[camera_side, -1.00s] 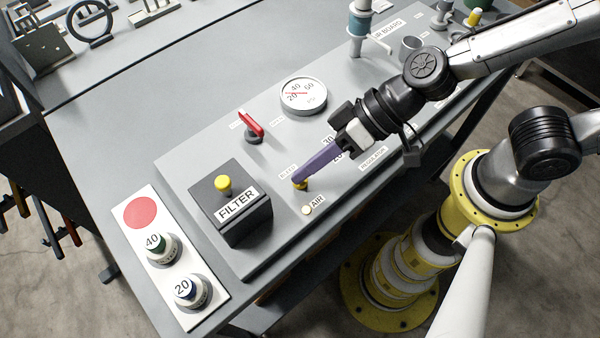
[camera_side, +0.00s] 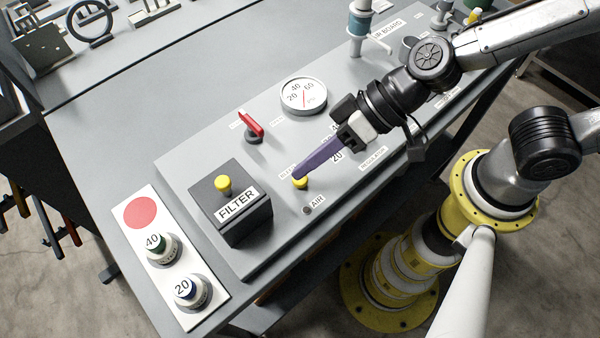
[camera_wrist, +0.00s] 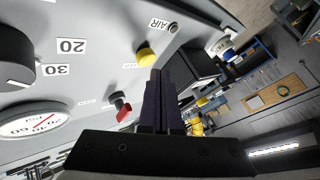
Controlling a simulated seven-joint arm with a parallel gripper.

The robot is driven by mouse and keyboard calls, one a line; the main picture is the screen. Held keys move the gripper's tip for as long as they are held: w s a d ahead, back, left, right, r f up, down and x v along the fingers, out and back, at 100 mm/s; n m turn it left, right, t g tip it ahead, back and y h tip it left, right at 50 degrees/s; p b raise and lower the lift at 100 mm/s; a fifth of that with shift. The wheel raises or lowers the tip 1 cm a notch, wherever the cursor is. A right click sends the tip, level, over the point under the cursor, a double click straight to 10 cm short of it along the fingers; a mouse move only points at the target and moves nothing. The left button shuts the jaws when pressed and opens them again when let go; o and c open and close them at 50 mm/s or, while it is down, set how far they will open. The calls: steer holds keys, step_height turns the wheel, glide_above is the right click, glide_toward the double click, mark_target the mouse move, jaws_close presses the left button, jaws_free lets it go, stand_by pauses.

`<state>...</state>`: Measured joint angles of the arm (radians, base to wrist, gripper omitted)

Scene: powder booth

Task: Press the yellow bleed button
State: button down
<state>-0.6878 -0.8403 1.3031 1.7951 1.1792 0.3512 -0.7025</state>
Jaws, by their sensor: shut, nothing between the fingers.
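The yellow bleed button (camera_side: 300,183) is a small round cap on the sloped grey panel, just above the AIR label. It also shows in the wrist view (camera_wrist: 147,55). My gripper (camera_side: 298,172) is shut and empty, its long purple fingers slanting down to the button. The fingertips are right at the button's upper edge, and the cap shows in front of them. I cannot tell whether they touch it. In the wrist view the fingertips (camera_wrist: 156,72) end just below the button.
A FILTER box (camera_side: 232,213) with its own yellow knob (camera_side: 223,184) stands left of the button. A red lever (camera_side: 252,124) and a round gauge (camera_side: 303,96) lie behind. The small AIR lamp (camera_side: 307,211) in front is dark. A white plate with two dials (camera_side: 163,249) is at the left.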

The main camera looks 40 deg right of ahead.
steer(key=shift+r, duration=2.5)
steer(key=shift+w+d, duration=0.1)
steer(key=w+d+r+m+t+h, duration=0.1)
steer(key=w+d+r+t, duration=0.1)
steer(key=d+r, duration=0.4)
steer(key=w+d+r+m+t+h, duration=0.15)
steer(key=d+r, duration=0.25)
steer(key=d, duration=0.5)
steer(key=s+d+f+m+g+h, duration=0.1)
steer(key=s+d+f+h, duration=0.1)
steer(key=s+d, duration=0.3)
steer(key=s+d+f+h, duration=0.2)
steer(key=s+d+h, duration=0.2)
steer(key=d, duration=0.4)
steer(key=shift+s+m+g, duration=0.35)
steer(key=shift+s, duration=0.3)
